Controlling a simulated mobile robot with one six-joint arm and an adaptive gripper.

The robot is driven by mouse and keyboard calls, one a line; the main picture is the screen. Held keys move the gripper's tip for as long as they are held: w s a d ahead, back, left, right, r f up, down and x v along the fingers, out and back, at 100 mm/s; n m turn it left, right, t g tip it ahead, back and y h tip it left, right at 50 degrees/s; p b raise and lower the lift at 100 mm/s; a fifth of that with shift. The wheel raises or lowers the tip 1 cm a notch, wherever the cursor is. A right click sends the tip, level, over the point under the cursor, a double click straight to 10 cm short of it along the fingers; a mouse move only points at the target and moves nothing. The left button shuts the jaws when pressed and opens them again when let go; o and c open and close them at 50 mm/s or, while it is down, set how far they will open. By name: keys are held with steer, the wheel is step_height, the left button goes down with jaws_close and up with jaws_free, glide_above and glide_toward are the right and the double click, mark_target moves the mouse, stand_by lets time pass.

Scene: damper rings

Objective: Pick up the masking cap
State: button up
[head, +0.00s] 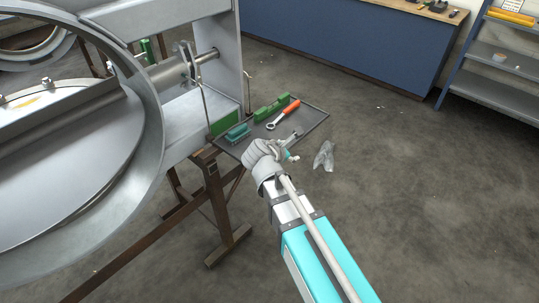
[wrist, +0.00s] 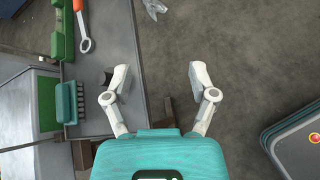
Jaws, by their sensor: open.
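My gripper (head: 289,148) reaches out at the near right corner of a dark grey tray (head: 312,119). In the wrist view my gripper (wrist: 159,74) is open, with nothing seen between its fingers. Its left finger is over the tray (wrist: 112,25) and its right finger is over the bare floor. I cannot make out a masking cap for certain in either view. A small dark shape (wrist: 109,77) shows beside the left finger, partly hidden, too unclear to name. My wrist and fingers cover part of the tray's near edge in the head view.
On the tray lie an orange-handled wrench (head: 284,115), a green block (head: 264,109) and a teal brush-like thing (head: 238,132). A large metal ring housing (head: 158,130) stands left. A crumpled grey piece (head: 323,156) lies on the open floor. A blue bench (head: 345,45) is behind.

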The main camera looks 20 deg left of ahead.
steer(key=s+a+f+n+t+y+b, duration=0.1)
steer(key=s+a+n+t+y+b, duration=0.1)
steer(key=a+n, duration=0.5)
steer(key=s+a+b, duration=0.1)
steer(key=a, duration=0.3)
steer(key=shift+s+a+n+t, duration=0.15)
steer(key=shift+s+n+t, duration=0.15)
steer(key=shift+t, duration=0.1)
steer(key=shift+f, duration=0.1)
steer(key=b+x, duration=0.3)
steer(key=x, duration=0.4)
steer(key=shift+w+f+b, duration=0.25)
steer(key=shift+w+b, duration=0.1)
steer(key=shift+w+f, duration=0.1)
steer(key=shift+w, duration=0.3)
